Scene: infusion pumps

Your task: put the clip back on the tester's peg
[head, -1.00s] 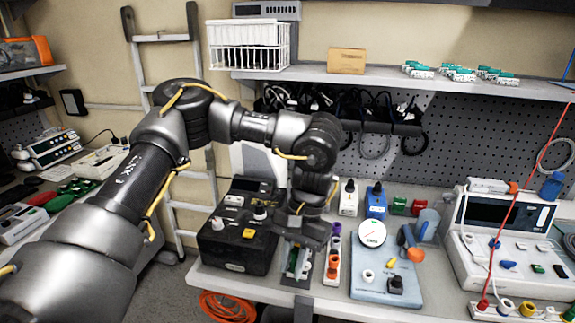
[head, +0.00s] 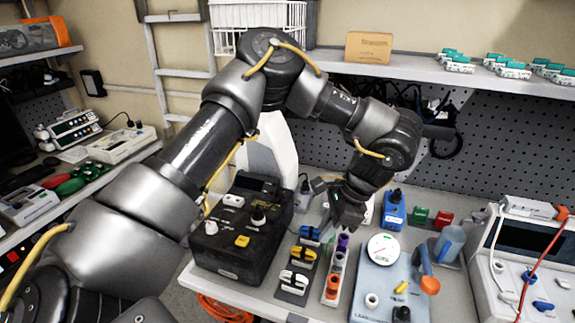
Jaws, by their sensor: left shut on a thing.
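My left gripper (head: 347,216) points down above the bench, behind the rack of coloured pieces and to the left of the gauge. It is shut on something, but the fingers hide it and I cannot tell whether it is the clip. A pale blue-grey board (head: 361,280) carries a round white gauge (head: 383,249), a white stub (head: 371,300), a small yellow piece and a black knob. A black box (head: 225,256) with knobs and a yellow button stands to the left. I cannot tell which is the tester, or pick out its peg. My right gripper is not in view.
Blue, yellow and white pieces, the yellow one (head: 303,257) in the middle, lie beside a narrow rack (head: 332,284). A blue block (head: 393,210), a blue mug (head: 450,243) and an orange-ended tool (head: 428,282) crowd the right. A white console (head: 492,262) stands far right.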

